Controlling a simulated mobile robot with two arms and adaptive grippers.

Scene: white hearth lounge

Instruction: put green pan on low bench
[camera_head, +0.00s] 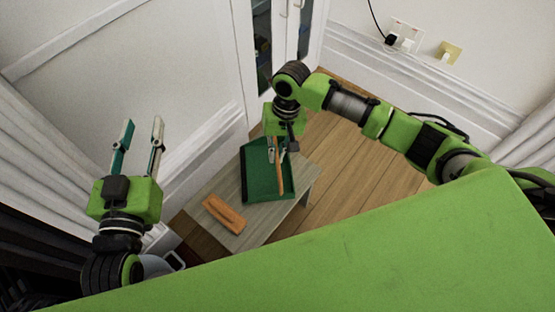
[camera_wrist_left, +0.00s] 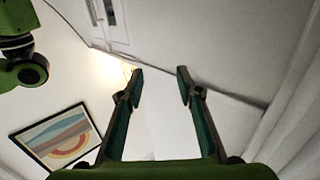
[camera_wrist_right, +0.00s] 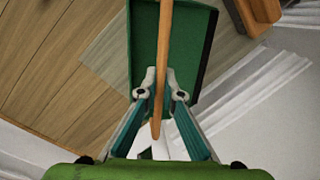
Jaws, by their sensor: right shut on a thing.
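The green pan (camera_head: 258,178) is a flat green dustpan with a wooden handle. My right gripper (camera_head: 277,155) is shut on the handle. In the right wrist view the handle (camera_wrist_right: 162,75) runs between the fingers, with the green pan (camera_wrist_right: 144,42) beyond them. The low bench (camera_head: 262,224) has a grey wood top. The pan is over its far part in the head view; I cannot tell whether it touches the top. My left gripper (camera_head: 142,122) is open and empty, raised at the left, away from the bench.
An orange-brown wooden brush (camera_head: 224,214) lies on the bench, left of the pan. A white panelled wall (camera_head: 130,70) stands behind, with a glass-fronted cabinet (camera_head: 262,45). Wall sockets (camera_head: 405,38) are at the upper right. The wooden floor (camera_head: 350,185) right of the bench is clear.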

